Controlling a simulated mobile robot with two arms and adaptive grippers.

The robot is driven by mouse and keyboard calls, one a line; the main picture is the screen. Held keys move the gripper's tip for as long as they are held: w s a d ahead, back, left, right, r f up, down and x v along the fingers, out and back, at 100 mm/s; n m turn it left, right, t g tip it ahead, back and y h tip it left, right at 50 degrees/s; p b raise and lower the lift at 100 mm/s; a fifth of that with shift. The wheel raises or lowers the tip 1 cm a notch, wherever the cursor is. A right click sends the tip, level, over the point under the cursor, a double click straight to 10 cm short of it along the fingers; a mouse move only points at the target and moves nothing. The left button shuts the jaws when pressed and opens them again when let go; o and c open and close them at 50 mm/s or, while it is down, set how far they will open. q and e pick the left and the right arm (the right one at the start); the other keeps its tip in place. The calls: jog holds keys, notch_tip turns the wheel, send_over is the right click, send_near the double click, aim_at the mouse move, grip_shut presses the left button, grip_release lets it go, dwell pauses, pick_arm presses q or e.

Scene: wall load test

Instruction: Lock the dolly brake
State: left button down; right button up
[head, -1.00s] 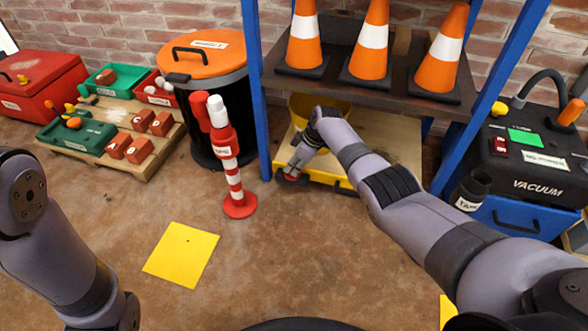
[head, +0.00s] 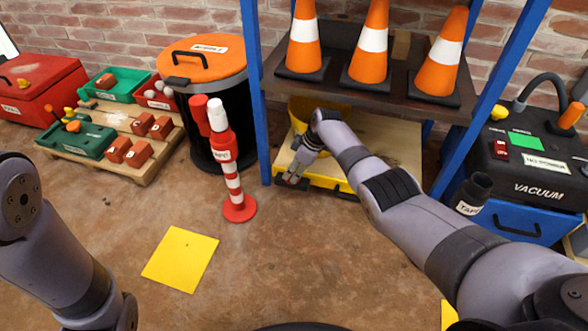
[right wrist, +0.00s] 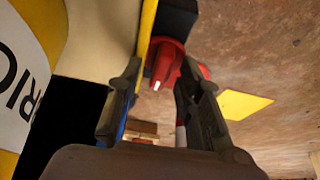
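The dolly is a low pale wooden deck (head: 385,150) with a yellow edge, under the shelf in the head view. The red brake knob (right wrist: 164,62) has a white mark and sits beside the dolly's yellow edge in the right wrist view. My right gripper (right wrist: 162,75) is open, with the knob between or just beyond its fingertips; I cannot tell whether they touch it. In the head view, the right gripper (head: 291,179) is at the dolly's front left corner and largely hides the knob. My left arm shows at the left, but its gripper is out of view.
A yellow bucket (head: 318,108) stands on the dolly. A blue shelf post (head: 256,90) and a red-and-white post (head: 232,175) stand close left of my right gripper. Orange cones (head: 369,45) stand on the shelf above. The floor in front is clear around a yellow square (head: 180,258).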

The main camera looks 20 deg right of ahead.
jog(key=shift+s+d+r, duration=0.1)
jog(key=shift+d+r, duration=0.1)
jog(key=shift+r, duration=0.25)
jog(key=s+d, duration=0.6)
jog(key=d, duration=0.4)
jog(key=shift+s, duration=0.3)
jog(key=shift+r, duration=0.1)
